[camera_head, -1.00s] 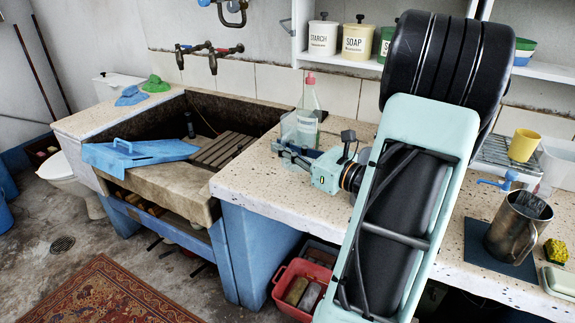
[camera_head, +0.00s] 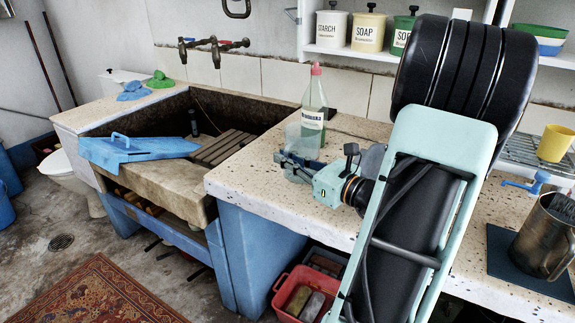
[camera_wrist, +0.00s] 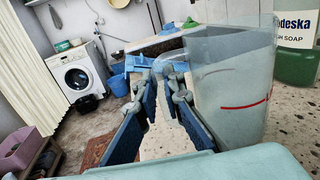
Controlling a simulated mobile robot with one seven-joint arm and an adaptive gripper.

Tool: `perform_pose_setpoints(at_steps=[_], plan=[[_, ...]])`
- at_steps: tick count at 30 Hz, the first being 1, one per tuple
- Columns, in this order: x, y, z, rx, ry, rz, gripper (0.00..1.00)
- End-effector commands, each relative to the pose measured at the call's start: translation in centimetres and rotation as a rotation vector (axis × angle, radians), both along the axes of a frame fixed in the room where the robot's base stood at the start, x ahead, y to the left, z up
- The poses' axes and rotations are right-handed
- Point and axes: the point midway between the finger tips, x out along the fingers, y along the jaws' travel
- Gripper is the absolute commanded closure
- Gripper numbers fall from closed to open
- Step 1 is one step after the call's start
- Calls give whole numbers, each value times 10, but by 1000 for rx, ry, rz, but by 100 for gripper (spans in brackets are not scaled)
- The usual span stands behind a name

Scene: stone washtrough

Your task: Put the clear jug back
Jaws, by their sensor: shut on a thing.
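The clear jug (camera_wrist: 232,95) fills the right of the wrist view, see-through, with a red line low on its side. In the head view the jug (camera_head: 299,143) shows faintly on or just above the speckled stone counter, in front of the soap bottle. My gripper (camera_wrist: 168,78) is shut on the jug's handle, at the jug's left side in the wrist view. In the head view my gripper (camera_head: 291,162) reaches in from the right, low over the counter. The jug looks upright. I cannot tell whether its base touches the counter.
A green soap bottle (camera_head: 314,112) with a pink cap stands close behind the jug. A metal pitcher (camera_head: 545,238) on a dark mat and a yellow mug (camera_head: 555,143) stand right. A shelf (camera_head: 345,50) holds labelled canisters.

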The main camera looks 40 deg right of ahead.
Motion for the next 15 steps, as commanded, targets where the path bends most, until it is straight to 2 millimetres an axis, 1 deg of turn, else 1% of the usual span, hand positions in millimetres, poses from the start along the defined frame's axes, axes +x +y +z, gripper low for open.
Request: perform_pose_setpoints(at_steps=[7, 11, 12, 15], plan=[[0, 0, 1, -1, -1, 0, 100], [0, 1, -3, 0, -1, 1, 100], [0, 1, -4, 1, -1, 1, 91], [0, 1, -3, 0, -1, 0, 80]])
